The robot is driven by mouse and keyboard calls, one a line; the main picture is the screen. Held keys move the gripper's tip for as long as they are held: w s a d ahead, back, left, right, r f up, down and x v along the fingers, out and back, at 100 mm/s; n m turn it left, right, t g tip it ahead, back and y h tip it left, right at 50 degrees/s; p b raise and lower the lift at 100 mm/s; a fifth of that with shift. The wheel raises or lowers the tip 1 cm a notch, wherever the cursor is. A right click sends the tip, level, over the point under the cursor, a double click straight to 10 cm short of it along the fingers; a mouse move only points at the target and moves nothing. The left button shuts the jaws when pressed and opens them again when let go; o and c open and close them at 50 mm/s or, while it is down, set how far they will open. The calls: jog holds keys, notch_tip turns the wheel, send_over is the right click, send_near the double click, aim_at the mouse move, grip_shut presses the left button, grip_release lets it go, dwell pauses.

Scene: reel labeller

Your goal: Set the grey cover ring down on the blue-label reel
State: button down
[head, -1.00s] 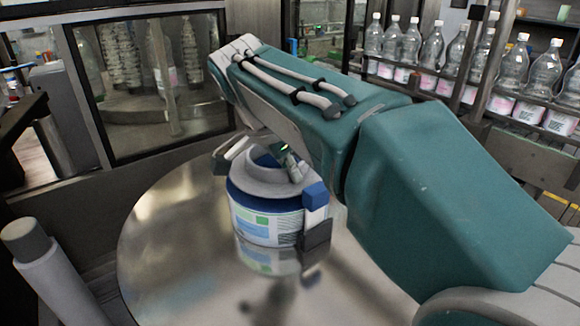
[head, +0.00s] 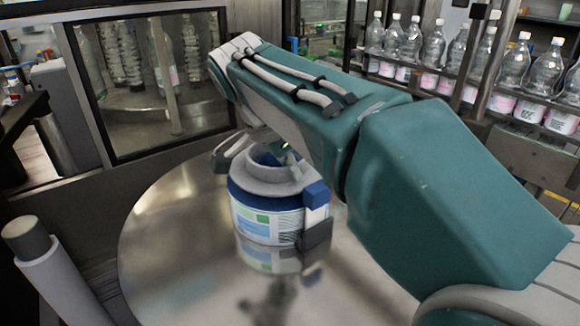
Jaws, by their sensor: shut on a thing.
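The blue-label reel (head: 265,221) stands upright on the round metal turntable. It is white and blue, with a blue upper rim and a printed label with green and blue patches. The grey cover ring (head: 267,184) is level over the reel's top, with its raised collar around a dark opening. I cannot tell whether it rests on the reel or is held just above it. My gripper (head: 262,160) is at the ring's collar below my arm's end and is shut on the ring. My arm hides part of the gripper, and the far side of the ring is hidden.
The shiny round turntable (head: 180,260) has free room left and in front of the reel. A blue block (head: 317,194) and a dark block (head: 316,235) sit against the reel's right side. A grey-capped post (head: 50,268) stands at the left. Bottles (head: 433,50) line a rack behind.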

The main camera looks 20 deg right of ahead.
jog(key=shift+s+r, duration=0.15)
jog(key=shift+r, duration=0.1)
jog(key=shift+f, duration=0.15)
jog(key=shift+f, duration=0.15)
jog(key=shift+d, duration=0.1)
jog(key=shift+r, duration=0.3)
dwell(0.5)
jog(key=shift+f, duration=0.3)
jog(key=shift+r, duration=0.3)
dwell(0.4)
jog(key=shift+f, duration=0.1)
